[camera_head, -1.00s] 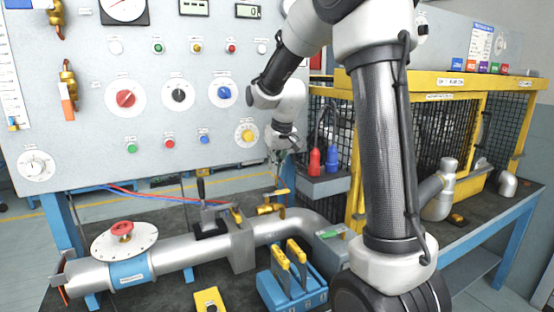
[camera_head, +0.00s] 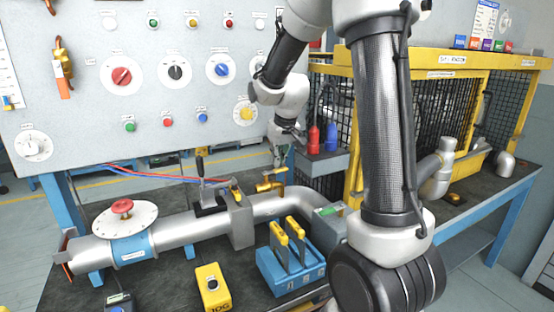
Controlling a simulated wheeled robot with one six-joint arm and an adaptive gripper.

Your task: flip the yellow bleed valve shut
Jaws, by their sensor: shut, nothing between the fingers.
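A small brass valve with a yellow lever (camera_head: 269,185) sits on top of the silver pipe (camera_head: 180,233), near its right bend. It appears to be the bleed valve. My gripper (camera_head: 278,160) points down just above the lever and is shut and empty. The fingertips are small here, and I cannot tell whether they touch the lever. My forearm and wrist come down from the upper right, in front of the panel.
A grey control panel (camera_head: 90,90) stands behind the pipe. A red handwheel (camera_head: 122,207) is on the pipe at left. A blue block with yellow levers (camera_head: 285,270) and a yellow box (camera_head: 211,284) stand in front. A yellow mesh cage (camera_head: 400,72) is at right.

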